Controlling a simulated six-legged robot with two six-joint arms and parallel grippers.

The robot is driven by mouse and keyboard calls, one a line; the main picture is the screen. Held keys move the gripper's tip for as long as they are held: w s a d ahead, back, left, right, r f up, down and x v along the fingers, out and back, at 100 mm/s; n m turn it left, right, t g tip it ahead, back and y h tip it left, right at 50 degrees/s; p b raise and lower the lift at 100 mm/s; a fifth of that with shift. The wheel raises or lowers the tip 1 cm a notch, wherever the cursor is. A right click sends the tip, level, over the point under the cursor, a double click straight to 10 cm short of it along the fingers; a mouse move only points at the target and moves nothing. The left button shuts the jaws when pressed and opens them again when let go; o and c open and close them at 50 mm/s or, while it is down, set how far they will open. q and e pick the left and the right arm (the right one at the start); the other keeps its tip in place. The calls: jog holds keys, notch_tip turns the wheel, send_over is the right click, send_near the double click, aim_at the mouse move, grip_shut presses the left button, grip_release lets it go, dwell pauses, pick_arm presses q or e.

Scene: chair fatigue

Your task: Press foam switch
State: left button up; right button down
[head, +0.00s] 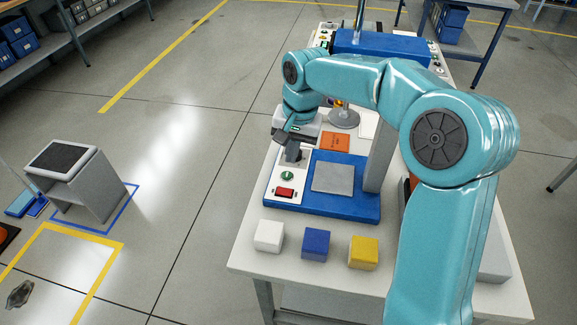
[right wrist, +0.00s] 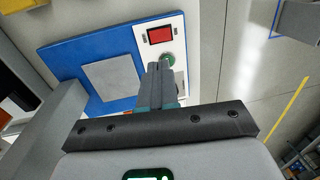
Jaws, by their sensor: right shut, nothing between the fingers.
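A blue press base (head: 340,203) with a grey square plate (head: 333,177) stands on the white table. A white control panel (head: 295,158) on its left side carries a red rocker switch (head: 284,192) and a round green button (head: 287,175). In the right wrist view the red switch (right wrist: 160,34) and the green button (right wrist: 167,58) lie beyond my fingertips. My right gripper (head: 292,154) is shut and empty, pointing down over the panel just behind the green button. Whether its tips touch the panel I cannot tell. My left gripper is not in view.
White (head: 269,235), blue (head: 316,244) and yellow (head: 363,252) cubes sit along the table's (head: 245,255) near edge. A grey upright (head: 380,155) stands right of the plate. An orange card (head: 335,144) lies behind the base. A grey stool-like stand (head: 75,180) is on the floor left.

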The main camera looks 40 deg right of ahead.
notch_tip(320, 180, up, 2)
jog(key=shift+s+r, duration=0.1)
jog(key=shift+r, duration=0.15)
jog(key=shift+d, duration=0.1)
dwell(0.4)
